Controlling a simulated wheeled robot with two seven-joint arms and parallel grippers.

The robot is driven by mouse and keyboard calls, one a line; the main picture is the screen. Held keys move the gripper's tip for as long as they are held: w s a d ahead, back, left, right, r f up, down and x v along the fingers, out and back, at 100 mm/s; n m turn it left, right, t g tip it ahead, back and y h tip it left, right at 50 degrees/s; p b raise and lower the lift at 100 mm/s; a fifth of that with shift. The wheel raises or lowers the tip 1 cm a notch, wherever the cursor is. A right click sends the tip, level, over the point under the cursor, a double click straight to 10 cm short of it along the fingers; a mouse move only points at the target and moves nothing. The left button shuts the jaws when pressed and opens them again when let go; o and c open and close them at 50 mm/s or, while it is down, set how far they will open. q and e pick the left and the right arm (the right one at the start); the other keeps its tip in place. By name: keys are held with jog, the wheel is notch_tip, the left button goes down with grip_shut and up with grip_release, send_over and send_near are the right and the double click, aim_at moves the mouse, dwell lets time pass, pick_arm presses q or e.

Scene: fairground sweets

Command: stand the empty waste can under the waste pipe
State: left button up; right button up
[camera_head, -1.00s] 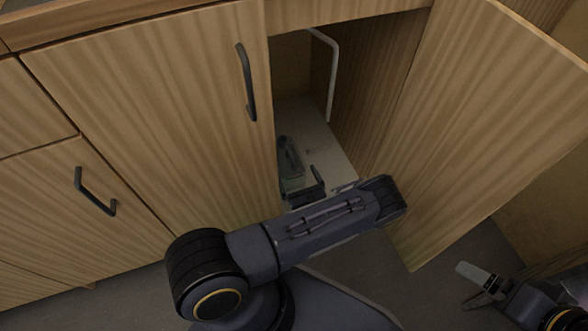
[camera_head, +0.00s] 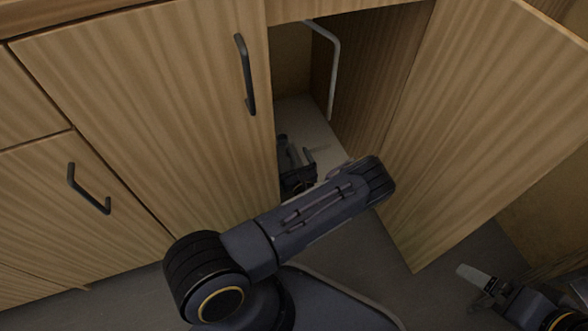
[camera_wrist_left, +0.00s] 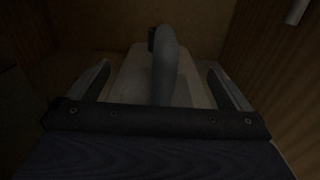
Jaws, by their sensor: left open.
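My left gripper (camera_head: 296,158) reaches low into the open cupboard. In the left wrist view its two fingers (camera_wrist_left: 164,84) are apart, one on each side of a grey curved piece like a handle (camera_wrist_left: 166,70). The fingers do not visibly touch it. A paler surface lies beneath it; I cannot tell whether this handle belongs to the waste can. The body below is hidden by my arm in the head view. The pale waste pipe (camera_head: 335,75) bends down inside the cupboard, and its end (camera_wrist_left: 297,12) shows at top right in the wrist view. My right gripper (camera_head: 478,286) is outside, empty, its fingers apart.
The cupboard's open door (camera_head: 480,120) stands to the right of my left arm. A closed door (camera_head: 150,110) with a dark handle is on the left. The cupboard floor (camera_head: 322,140) is pale and partly bare below the pipe. The inside is dark.

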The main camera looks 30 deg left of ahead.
pick_arm(q)
jog(key=shift+w+a, duration=0.2)
jog(key=shift+a, duration=0.1)
pick_arm(e)
jog(key=shift+f, duration=0.1)
pick_arm(q)
jog(key=shift+c, duration=0.4)
